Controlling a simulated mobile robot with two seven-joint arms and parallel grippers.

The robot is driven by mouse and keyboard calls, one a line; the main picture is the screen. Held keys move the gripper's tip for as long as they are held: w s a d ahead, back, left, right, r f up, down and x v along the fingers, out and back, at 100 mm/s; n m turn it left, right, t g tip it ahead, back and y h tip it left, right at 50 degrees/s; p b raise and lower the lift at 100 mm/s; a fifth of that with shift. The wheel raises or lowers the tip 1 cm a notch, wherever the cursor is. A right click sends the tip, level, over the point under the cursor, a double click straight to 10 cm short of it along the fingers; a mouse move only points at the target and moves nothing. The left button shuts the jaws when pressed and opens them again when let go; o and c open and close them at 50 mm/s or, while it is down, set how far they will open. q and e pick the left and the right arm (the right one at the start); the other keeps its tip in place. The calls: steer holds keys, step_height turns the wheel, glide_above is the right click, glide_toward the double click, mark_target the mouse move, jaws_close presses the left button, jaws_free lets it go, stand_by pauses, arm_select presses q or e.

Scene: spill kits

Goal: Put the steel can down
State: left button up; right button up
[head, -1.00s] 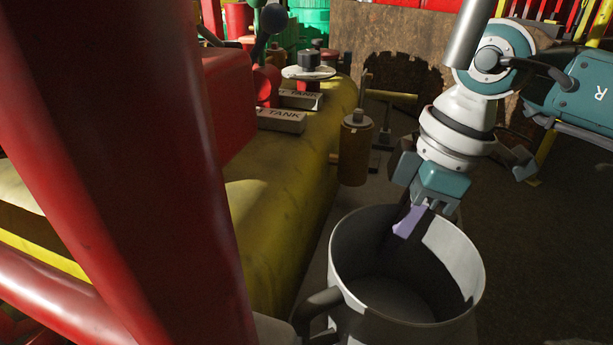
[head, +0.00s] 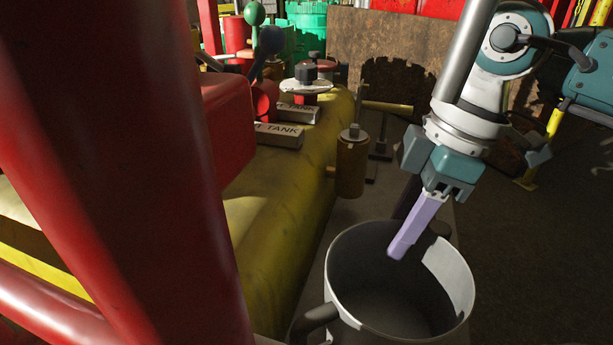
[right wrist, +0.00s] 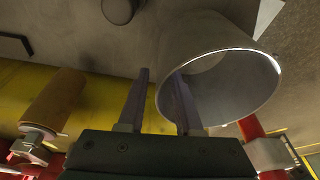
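The steel can (head: 446,272) is a grey, open-topped vessel with a side handle (head: 316,318), upright at the bottom of the head view. Its base is cut off, so what it stands on is hidden. It also shows in the right wrist view (right wrist: 235,88), with its round mouth toward the fingers. My right gripper (head: 402,232) is above the can's far rim, fingers apart. One lilac finger is over the mouth; the other, dark, is beyond the rim. In the right wrist view the fingers (right wrist: 160,85) have a clear gap. My left gripper is not in view.
A large yellow tank (head: 290,235) lies left of the can. A brown cylinder (head: 352,165) stands behind it. A red post (head: 120,150) blocks the left foreground. Tank labels (head: 280,135) and valves sit further back. Dark floor (head: 545,260) at right is clear.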

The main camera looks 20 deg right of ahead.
steer(key=p+v, duration=0.2)
steer(key=v, duration=0.6)
steer(key=shift+r, duration=0.1)
stand_by(1.1)
steer(key=shift+o, duration=0.3)
stand_by(0.4)
